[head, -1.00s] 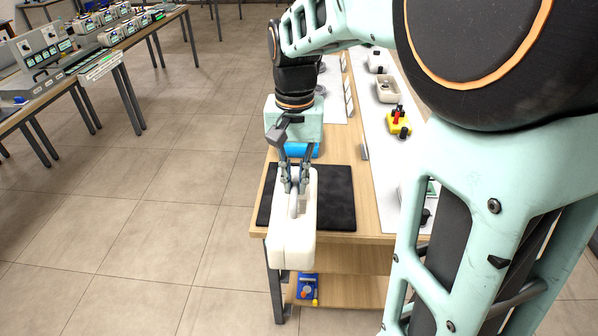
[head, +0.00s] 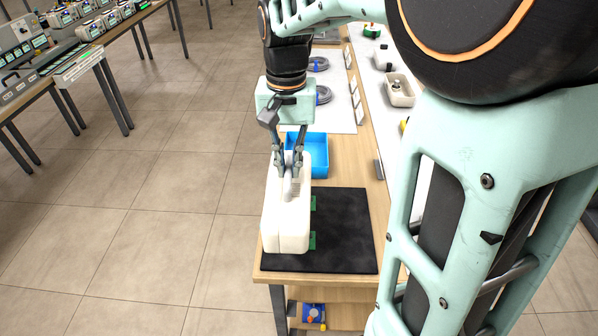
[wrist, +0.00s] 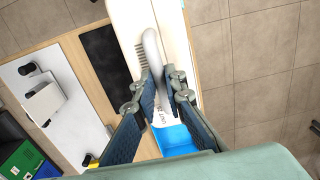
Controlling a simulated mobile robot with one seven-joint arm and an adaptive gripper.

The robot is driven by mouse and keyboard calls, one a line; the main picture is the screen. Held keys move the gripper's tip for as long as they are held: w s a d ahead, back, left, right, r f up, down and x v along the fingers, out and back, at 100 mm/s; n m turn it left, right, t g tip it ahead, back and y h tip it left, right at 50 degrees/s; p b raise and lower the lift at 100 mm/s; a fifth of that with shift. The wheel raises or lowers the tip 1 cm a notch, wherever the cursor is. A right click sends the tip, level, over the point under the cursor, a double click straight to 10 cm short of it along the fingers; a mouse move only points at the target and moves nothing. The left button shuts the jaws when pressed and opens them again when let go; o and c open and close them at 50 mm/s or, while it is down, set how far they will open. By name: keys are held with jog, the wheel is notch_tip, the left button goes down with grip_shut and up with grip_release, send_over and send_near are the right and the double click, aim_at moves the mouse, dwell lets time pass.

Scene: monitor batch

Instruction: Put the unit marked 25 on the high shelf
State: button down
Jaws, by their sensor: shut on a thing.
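My gripper (head: 290,165) is shut on the grey handle of a white boxy unit (head: 286,220). In the head view the unit hangs upright at the left edge of the bench, in front of part of the black mat (head: 348,235); I cannot tell its height above it. In the wrist view my gripper (wrist: 161,84) has its fingers on either side of the curved handle, and the white unit (wrist: 177,35) shows beyond. Lettering like "UNIT 2" shows between the fingers; the rest of the number is hidden. I cannot make out a high shelf.
A blue tray (head: 318,150) stands on the bench behind the mat. A lower shelf holds a blue item (head: 314,313). Coiled grey cables (head: 322,94) lie farther back. Several units (head: 88,28) stand on a table at far left. The tiled floor (head: 170,190) between is clear.

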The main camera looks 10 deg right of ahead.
jog(key=shift+w+d, duration=0.1)
jog(key=shift+w, duration=0.1)
jog(key=shift+d, duration=0.2)
jog(key=d+f+p, duration=0.1)
jog(key=d+f, duration=1.2)
jog(key=shift+s+d, duration=0.2)
jog(key=shift+d, duration=0.05)
jog(key=shift+f, duration=0.1)
jog(key=c, duration=2)
grip_release()
jog(key=shift+s, duration=0.1)
